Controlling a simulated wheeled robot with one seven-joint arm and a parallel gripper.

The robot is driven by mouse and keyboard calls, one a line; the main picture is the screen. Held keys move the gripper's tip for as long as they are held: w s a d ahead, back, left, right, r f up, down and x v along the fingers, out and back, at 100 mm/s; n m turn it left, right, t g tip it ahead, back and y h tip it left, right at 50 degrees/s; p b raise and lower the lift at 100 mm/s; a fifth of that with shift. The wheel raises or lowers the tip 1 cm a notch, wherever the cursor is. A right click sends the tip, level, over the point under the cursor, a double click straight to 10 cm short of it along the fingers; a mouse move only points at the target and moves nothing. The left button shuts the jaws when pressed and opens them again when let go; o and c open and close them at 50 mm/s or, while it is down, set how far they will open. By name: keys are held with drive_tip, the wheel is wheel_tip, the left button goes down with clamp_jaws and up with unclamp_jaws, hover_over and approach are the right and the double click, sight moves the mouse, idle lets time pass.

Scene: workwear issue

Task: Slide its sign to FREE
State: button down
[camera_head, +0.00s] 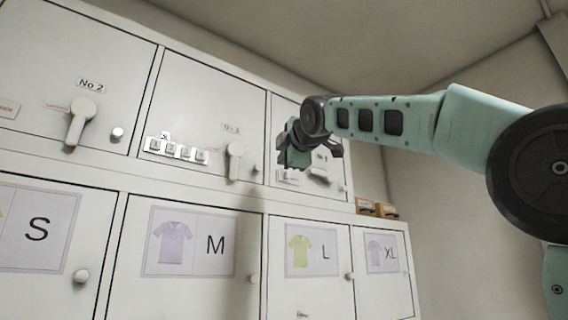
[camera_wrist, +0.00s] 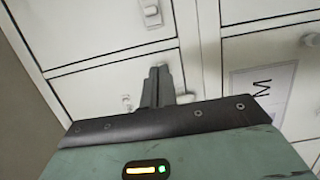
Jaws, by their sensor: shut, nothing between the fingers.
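My gripper (camera_head: 289,157) is shut and empty in front of the right upper locker door, at the right of the head view. In the wrist view its closed fingers (camera_wrist: 160,75) point at pale door panels, with no clear contact. A small label with red lettering (camera_head: 57,106) sits left of the lever handle (camera_head: 80,122) on the No 2 door; its words are too small to read. On the right door, a lever handle (camera_head: 318,173) and a pale fitting (camera_head: 290,175) show beside and below my gripper. I cannot tell whether that fitting is a sliding sign.
The middle upper door has a white rail with several small blocks (camera_head: 178,150) and a lever handle (camera_head: 235,160). Lower doors carry shirt-size cards, such as M (camera_head: 190,242), and round knobs (camera_head: 81,276). Brown boxes (camera_head: 377,209) stand at the right end of the ledge.

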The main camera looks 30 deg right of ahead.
sight(279, 176)
drive_tip(key=p+x, duration=0.4)
drive_tip(key=x, duration=0.4)
drive_tip(key=shift+w+d+r+p, duration=0.1)
drive_tip(key=shift+w+r+p, duration=0.1)
drive_tip(key=shift+w+p, duration=0.15)
drive_tip(key=d+p, duration=0.2)
drive_tip(key=d, duration=0.1)
drive_tip(key=shift+w+d+f+p, duration=0.25)
drive_tip(key=shift+d+f+p, duration=0.05)
drive_tip(key=shift+d+p, duration=0.2)
